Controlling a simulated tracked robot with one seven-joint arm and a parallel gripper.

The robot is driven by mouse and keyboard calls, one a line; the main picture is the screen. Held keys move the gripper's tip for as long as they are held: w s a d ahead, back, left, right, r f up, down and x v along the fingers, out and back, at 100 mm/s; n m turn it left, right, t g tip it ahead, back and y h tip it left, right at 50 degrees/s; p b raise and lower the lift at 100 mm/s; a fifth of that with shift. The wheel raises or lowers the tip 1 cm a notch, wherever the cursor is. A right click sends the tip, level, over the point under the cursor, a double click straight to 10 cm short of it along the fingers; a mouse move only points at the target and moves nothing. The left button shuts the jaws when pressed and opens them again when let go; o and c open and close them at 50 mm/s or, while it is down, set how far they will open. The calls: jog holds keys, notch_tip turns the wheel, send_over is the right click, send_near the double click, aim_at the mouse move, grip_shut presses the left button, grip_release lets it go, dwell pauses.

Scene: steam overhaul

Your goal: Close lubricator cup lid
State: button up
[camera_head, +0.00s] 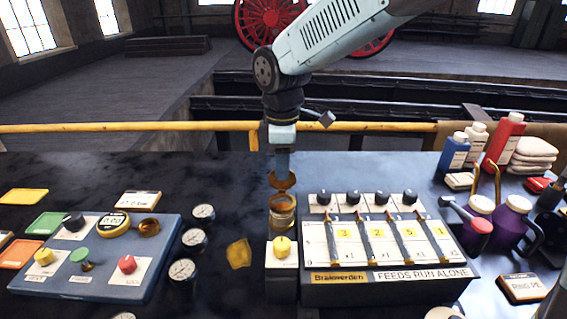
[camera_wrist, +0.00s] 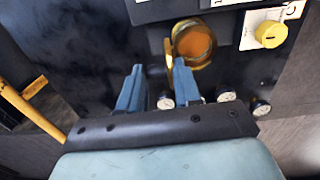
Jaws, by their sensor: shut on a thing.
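The brass lubricator cup (camera_head: 283,215) stands at the left end of the black feed box. In the wrist view the cup (camera_wrist: 194,42) shows its open mouth and orange inside. Its round brass lid (camera_head: 282,181) is raised, standing up at the cup's far side; it shows nearly edge-on in the wrist view (camera_wrist: 168,55). My gripper (camera_head: 283,170) is just above and behind the cup, shut on the lid. In the wrist view its two blue fingers (camera_wrist: 156,68) stand apart with the lid's edge near the right one; the exact contact is hard to see.
A yellow knob (camera_head: 282,247) sits in front of the cup. The feed box (camera_head: 390,285) with several levers stands close on the right. Gauges (camera_head: 194,240) and a blue panel (camera_head: 95,285) lie left. A yellow rail (camera_head: 130,128) runs behind the bench.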

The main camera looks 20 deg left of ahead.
jog(key=o, duration=0.9)
jog(key=shift+r, duration=0.1)
notch_tip(320, 180, up, 14)
jog(key=shift+s+f, duration=0.25)
jog(key=shift+s, duration=0.05)
jog(key=shift+d, duration=0.1)
